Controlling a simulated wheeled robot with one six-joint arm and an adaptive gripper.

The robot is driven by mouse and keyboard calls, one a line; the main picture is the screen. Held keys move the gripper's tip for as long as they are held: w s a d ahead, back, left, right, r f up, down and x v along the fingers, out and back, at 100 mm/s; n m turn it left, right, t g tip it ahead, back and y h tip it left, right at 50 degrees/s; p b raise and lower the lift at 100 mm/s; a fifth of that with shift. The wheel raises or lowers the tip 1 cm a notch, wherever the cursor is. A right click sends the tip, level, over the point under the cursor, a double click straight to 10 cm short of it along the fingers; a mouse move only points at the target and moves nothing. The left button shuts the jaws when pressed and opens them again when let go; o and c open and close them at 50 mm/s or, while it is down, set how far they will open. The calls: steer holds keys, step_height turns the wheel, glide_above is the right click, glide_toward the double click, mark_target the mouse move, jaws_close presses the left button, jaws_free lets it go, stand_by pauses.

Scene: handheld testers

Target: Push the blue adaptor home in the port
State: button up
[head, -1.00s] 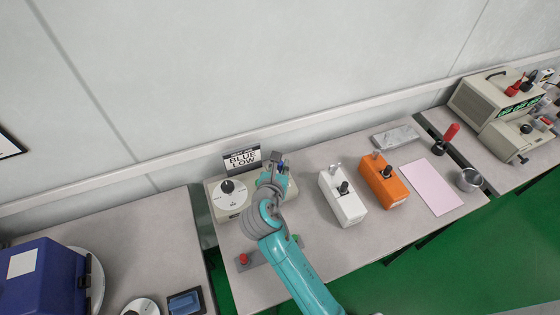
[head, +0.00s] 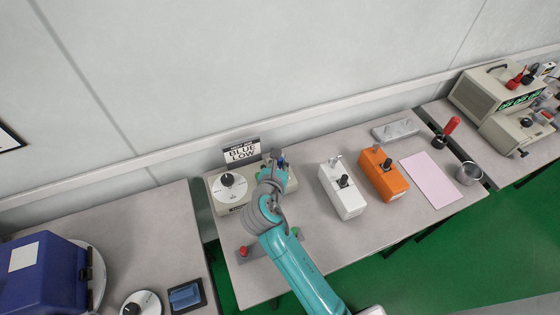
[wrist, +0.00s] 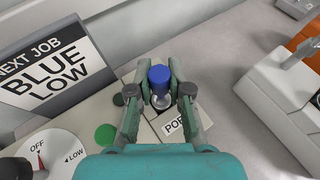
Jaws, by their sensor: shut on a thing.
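The blue adaptor (wrist: 160,77) has a blue top and a shiny metal lower part. My gripper (wrist: 160,92) is shut on it, with one finger on each side. The adaptor stands over the beige tester (wrist: 115,114), at the port by the "PORT" label (wrist: 174,126), which is partly covered by a finger. The adaptor's lower end and the port opening are hidden, so I cannot tell how deep it sits. In the head view my gripper (head: 277,160) is over the right part of the tester (head: 229,205).
A "NEXT JOB BLUE LOW" sign (head: 241,152) stands behind the tester. The tester has a dial (head: 228,186), pointing to OFF in the wrist view, and a green button (wrist: 105,134). White (head: 342,190) and orange (head: 383,174) testers stand to the right.

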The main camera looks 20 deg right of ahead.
steer(key=shift+f, duration=1.4)
stand_by(0.5)
steer(key=o, duration=0.8)
steer(key=v, duration=1.2)
